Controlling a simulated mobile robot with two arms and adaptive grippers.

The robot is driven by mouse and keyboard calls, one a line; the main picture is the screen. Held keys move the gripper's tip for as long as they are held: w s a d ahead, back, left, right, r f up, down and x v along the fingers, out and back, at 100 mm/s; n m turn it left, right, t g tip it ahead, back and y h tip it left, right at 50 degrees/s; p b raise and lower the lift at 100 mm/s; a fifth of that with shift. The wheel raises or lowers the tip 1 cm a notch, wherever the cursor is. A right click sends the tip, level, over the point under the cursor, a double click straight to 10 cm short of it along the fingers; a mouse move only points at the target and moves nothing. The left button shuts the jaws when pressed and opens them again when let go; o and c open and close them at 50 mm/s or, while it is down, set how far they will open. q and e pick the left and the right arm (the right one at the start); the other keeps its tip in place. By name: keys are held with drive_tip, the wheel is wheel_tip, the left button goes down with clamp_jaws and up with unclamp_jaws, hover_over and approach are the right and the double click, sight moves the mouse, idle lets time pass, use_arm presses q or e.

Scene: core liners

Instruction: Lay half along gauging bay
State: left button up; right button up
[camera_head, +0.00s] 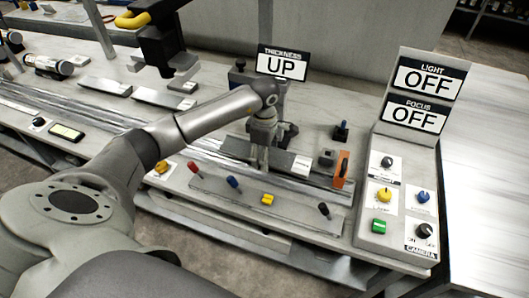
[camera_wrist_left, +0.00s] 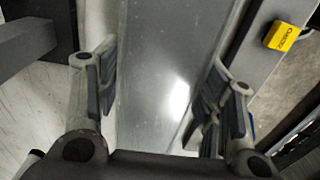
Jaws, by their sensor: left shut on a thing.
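My left gripper (camera_head: 262,165) reaches down over the bench in the head view, its fingers on either side of a long grey half (camera_head: 325,182). In the left wrist view the half (camera_wrist_left: 152,85) runs lengthwise between the two fingers of the same gripper (camera_wrist_left: 158,100), and the gripper is shut on it. A white label (camera_head: 301,166) shows near the right part of the half in the head view. The half lies along the gauging bay strip of the bench. Whether it touches the bay floor is hard to tell. My right gripper is not in view.
A THICKNESS UP sign (camera_head: 282,66) stands behind the gripper. An orange part (camera_head: 342,169) stands by the strip's right end. A control panel (camera_head: 400,200) with LIGHT OFF and FOCUS OFF signs is at right. Coloured knobs line the front edge. Grey bars (camera_head: 105,86) lie at back left.

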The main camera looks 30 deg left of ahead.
use_arm(q)
drive_tip(key=shift+f+b, duration=0.3)
drive_tip(key=shift+b, duration=0.05)
idle(0.3)
drive_tip(key=o, duration=1.5)
drive_tip(key=shift+c, duration=0.2)
drive_tip(key=shift+o, duration=1.1)
drive_tip(key=o, duration=0.3)
drive_tip(key=shift+f, duration=0.1)
